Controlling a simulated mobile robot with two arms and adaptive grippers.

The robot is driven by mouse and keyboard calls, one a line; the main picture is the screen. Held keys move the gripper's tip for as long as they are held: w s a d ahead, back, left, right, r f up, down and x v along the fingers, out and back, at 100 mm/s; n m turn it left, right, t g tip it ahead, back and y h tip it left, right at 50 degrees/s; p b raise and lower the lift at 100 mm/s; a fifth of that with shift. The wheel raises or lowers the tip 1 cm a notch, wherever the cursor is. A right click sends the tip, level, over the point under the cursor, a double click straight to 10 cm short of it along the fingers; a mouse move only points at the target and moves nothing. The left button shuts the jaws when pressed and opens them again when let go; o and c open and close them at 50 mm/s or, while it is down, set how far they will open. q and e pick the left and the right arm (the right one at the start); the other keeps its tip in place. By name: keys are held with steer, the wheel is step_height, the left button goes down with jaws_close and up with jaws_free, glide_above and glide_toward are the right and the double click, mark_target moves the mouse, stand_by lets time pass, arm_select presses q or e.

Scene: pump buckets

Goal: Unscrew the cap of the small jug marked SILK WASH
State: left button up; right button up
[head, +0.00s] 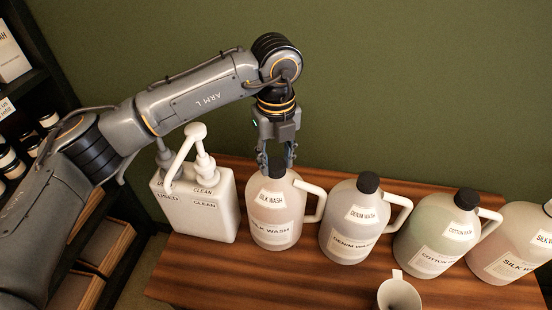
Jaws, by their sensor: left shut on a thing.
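The small jug marked SILK WASH (277,214) stands upright on the wooden table, with a pinkish body and a white handle on its right side. My left gripper (277,168) points straight down over its neck, with its fingers around the dark cap (277,173), and is shut on it. The fingers hide part of the cap, and I cannot tell how far it is turned. My right gripper is not in view.
A white pump bucket (205,212) marked CLEAN stands close on the left. The DENIM WASH jug (352,222), COTTON WASH jug (434,236) and another SILK WASH jug (512,242) stand to the right.

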arm_select(q)
steer(key=n+b, duration=0.1)
steer(key=n, duration=0.5)
steer(key=shift+f, duration=0.1)
steer(key=n, duration=0.4)
steer(key=shift+b, duration=0.3)
steer(key=n, duration=0.2)
steer(key=shift+n, duration=0.4)
steer(key=o, duration=1.3)
